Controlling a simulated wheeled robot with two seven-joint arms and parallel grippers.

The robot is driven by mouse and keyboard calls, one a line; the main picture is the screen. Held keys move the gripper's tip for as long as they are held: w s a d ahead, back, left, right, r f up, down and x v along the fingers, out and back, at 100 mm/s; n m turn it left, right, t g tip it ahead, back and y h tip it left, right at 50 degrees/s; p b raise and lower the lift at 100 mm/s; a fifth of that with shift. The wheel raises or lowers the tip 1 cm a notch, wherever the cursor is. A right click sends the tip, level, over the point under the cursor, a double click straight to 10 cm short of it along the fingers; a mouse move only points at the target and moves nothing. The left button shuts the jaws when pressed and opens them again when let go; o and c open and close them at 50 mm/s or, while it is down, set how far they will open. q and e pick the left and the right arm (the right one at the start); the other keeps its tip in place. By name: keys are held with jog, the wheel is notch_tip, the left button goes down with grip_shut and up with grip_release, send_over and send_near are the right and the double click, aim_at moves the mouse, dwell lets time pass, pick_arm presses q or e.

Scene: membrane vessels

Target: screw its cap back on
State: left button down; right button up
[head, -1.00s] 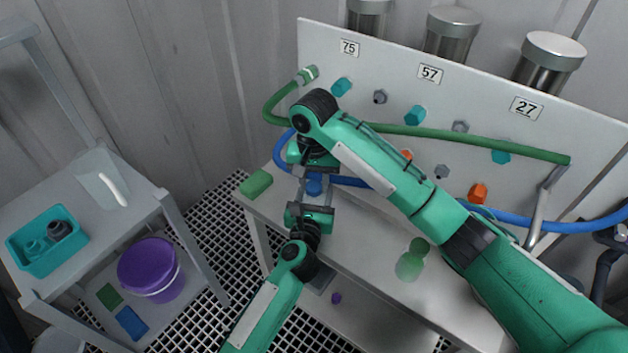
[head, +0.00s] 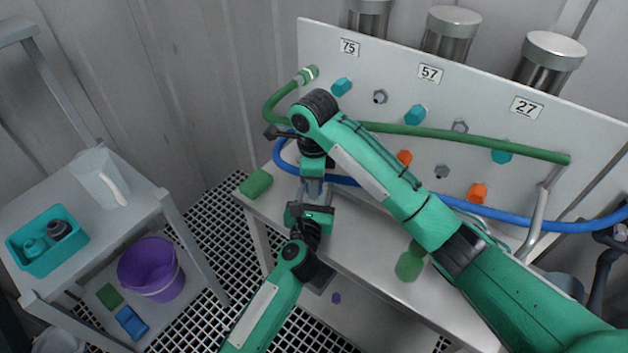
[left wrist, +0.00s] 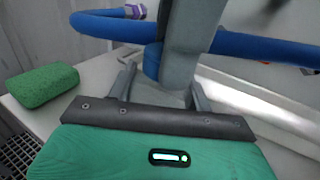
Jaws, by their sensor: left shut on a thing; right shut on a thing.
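My right gripper (head: 315,186) points down over the left part of the bench, shut on a mostly hidden thing. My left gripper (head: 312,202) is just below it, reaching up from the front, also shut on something. The two grippers nearly meet. In the left wrist view, a blue piece (left wrist: 152,62) shows beside a broad grey finger of my right gripper, above my left fingers (left wrist: 160,88). A grey part lies between my left fingers. I cannot tell where cap and body meet, or how far the cap is seated.
A green sponge (head: 256,183) lies at the bench's left end. A green bottle-like thing (head: 409,265) stands on the bench (head: 375,290). A blue hose (head: 520,221) and a green hose (head: 470,140) run along the panel. A cart with a teal tub (head: 40,268) stands left.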

jog(key=o, duration=1)
jog(key=shift+c, duration=0.2)
jog(key=shift+r, duration=2.25)
jog(key=shift+c, duration=0.4)
